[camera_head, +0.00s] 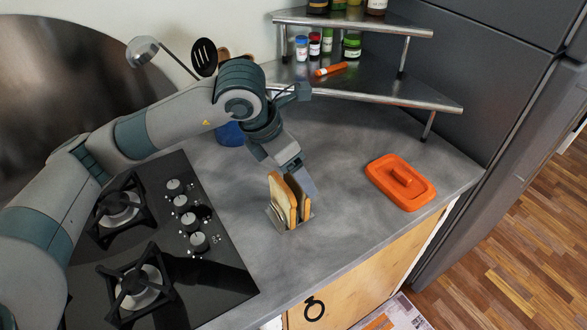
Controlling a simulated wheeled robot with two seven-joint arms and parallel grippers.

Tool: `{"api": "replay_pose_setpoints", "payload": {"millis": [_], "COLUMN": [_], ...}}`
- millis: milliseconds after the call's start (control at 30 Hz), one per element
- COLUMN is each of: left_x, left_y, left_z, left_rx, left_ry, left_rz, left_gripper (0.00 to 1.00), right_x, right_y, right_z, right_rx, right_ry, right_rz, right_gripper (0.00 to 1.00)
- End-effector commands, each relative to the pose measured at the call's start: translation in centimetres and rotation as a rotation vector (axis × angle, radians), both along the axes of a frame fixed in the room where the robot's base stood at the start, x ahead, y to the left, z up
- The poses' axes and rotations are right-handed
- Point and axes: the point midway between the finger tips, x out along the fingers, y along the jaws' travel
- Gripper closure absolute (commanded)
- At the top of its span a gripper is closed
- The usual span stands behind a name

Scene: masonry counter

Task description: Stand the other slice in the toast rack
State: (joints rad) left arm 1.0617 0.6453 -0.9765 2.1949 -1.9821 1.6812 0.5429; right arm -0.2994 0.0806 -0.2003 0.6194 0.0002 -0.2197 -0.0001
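A small metal toast rack (277,222) stands on the grey counter, to the right of the hob. One toast slice (279,200) stands upright in it, broad face towards the left. A second slice (301,204) stands upright close behind it on the right, partly hidden; whether its foot rests in the rack is not clear. My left gripper (298,180) reaches down from above at the top of the second slice, with one finger on its right side. The other finger is mostly hidden, so its grip cannot be told. My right gripper is out of view.
An orange lidded dish (401,182) sits to the right on the counter. A two-tier metal shelf (360,92) with jars stands at the back. A black hob (222,262) lies at left. A blue pot (229,134) stands behind my arm. Counter is clear between rack and dish.

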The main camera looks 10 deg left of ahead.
Motion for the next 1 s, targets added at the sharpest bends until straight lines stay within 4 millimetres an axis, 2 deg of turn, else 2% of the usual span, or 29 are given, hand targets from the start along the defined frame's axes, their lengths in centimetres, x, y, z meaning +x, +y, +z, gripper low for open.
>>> {"api": "replay_pose_setpoints", "payload": {"millis": [1000], "left_x": [0.0], "left_y": [0.0], "left_z": [-1.0], "left_rx": [-0.001], "left_ry": [-0.001], "left_rz": [0.0], "left_gripper": [0.55], "right_x": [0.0], "right_y": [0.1], "right_z": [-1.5], "right_rx": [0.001], "right_ry": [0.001], "right_rz": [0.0], "right_gripper": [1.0]}}
